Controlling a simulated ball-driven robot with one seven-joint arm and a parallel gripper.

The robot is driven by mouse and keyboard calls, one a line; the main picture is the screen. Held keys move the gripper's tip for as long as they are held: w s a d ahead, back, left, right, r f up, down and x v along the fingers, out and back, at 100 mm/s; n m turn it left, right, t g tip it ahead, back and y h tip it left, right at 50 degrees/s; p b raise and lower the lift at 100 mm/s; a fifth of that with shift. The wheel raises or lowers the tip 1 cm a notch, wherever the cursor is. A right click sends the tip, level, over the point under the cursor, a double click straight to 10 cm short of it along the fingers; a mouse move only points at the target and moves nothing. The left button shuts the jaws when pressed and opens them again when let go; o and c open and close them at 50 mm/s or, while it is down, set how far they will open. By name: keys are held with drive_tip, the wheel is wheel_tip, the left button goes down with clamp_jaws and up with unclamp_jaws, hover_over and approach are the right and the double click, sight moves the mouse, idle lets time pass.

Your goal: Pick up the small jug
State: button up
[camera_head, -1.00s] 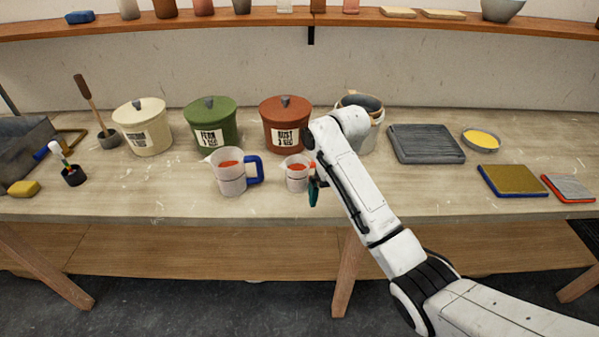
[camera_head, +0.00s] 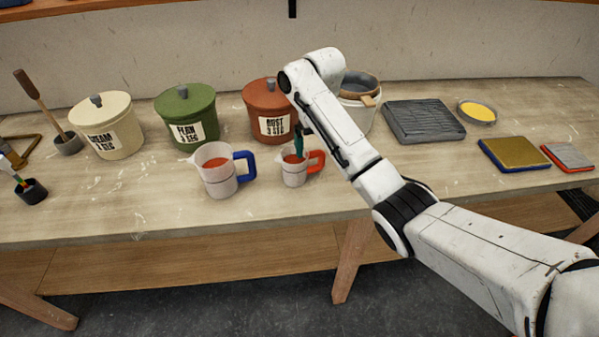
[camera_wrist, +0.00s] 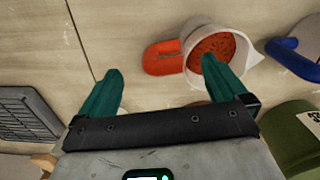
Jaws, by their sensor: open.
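The small jug (camera_head: 294,171) is a whitish cup with a red handle and red contents. It stands upright on the bench, right of the larger jug (camera_head: 219,175) with a blue handle. In the wrist view the small jug (camera_wrist: 226,48) shows from above, with its red handle (camera_wrist: 163,58) pointing left. My gripper (camera_wrist: 160,82) is open, with two green fingers. The right finger overlaps the jug's rim in the picture; the left finger is clear of the handle. In the head view my gripper (camera_head: 299,148) is at the jug, partly hidden; I cannot tell whether it touches.
Cream (camera_head: 107,130), green (camera_head: 187,120) and rust (camera_head: 270,114) lidded pots stand behind the jugs. A pale pot (camera_head: 362,108) stands behind my arm. A grey ribbed slab (camera_head: 424,121) and a yellow dish (camera_head: 477,112) are to the right. The bench front is clear.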

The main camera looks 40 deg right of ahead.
sight(314, 166)
wheel_tip(314, 166, down, 2)
drive_tip(key=shift+f+b, duration=0.2)
drive_tip(key=shift+b, duration=0.35)
drive_tip(key=shift+w+a+f+p, duration=0.15)
drive_tip(key=shift+w+f+p, duration=0.1)
drive_tip(key=shift+f, duration=1.05)
drive_tip(key=shift+w+a+f+p, duration=0.1)
drive_tip(key=shift+f+p, duration=0.15)
drive_tip(key=shift+f, duration=1.05)
drive_tip(key=c, duration=1.6)
